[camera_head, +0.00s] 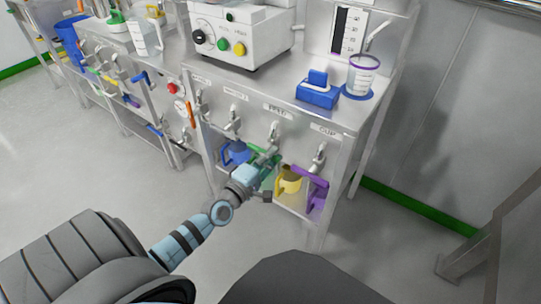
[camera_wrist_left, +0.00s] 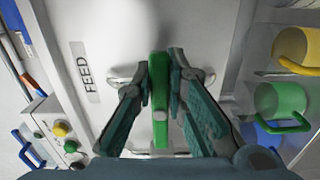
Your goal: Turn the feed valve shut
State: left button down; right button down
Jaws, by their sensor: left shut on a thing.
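The feed valve's green lever (camera_wrist_left: 159,95) runs up and down the middle of the left wrist view, parallel to the lettering of the FEED label (camera_wrist_left: 86,72). My left gripper (camera_wrist_left: 160,68) is shut on this lever, one finger on each side. In the head view my left gripper (camera_head: 264,172) is at the front of the steel bench, below the FEED label (camera_head: 276,110) and its metal tap (camera_head: 274,131). The gripper partly hides the green lever there. My right gripper is not in view.
A control box (camera_head: 243,39), a blue block (camera_head: 317,92) and a beaker (camera_head: 362,76) stand on the bench top.

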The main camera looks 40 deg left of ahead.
pick_arm(q)
jog(key=c, duration=1.6)
grip_release()
jog(key=s, duration=1.2)
